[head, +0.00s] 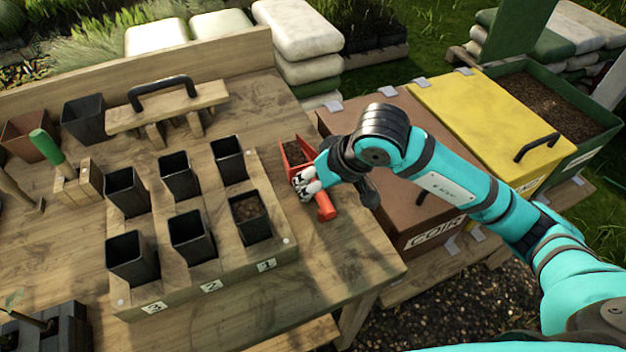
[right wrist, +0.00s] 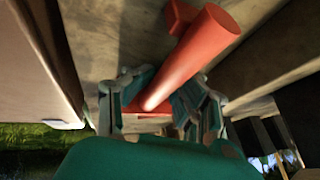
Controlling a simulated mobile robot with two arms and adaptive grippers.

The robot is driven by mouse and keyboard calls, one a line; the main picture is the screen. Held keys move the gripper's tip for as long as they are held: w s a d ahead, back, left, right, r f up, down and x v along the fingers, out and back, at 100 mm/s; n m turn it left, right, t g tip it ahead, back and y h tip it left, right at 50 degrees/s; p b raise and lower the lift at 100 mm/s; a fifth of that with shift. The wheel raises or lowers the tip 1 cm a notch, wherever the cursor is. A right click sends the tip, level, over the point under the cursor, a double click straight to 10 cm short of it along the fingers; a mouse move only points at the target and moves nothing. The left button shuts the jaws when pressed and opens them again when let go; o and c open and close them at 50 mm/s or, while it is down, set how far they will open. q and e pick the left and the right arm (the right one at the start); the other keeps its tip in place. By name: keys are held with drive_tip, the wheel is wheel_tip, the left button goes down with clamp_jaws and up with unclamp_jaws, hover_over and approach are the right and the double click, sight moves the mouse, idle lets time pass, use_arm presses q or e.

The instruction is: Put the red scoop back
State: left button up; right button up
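The red scoop (head: 326,207) is at the right end of the wooden bench, its open pan toward the back and its handle toward the front. The pan looks brownish inside; I cannot tell whether that is soil. My right gripper (head: 306,183) is around the scoop where pan and handle meet. In the right wrist view the red handle (right wrist: 190,60) runs between the fingertips (right wrist: 163,98), whose pads look closed against it. I cannot tell whether the scoop touches the bench top. My left gripper does not show.
A wooden rack (head: 222,287) with several black pots stands left of the scoop. Right of the bench are a brown coir bin (head: 405,215) and a yellow-lidded bin (head: 490,120). A handled wooden tool (head: 165,105) lies behind the pots. The bench's front right corner is clear.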

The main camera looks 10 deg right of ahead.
drive_tip(key=shift+b+v, duration=0.6)
drive_tip(key=shift+v, duration=0.6)
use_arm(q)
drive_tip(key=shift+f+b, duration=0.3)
use_arm(e)
drive_tip(key=v, duration=1)
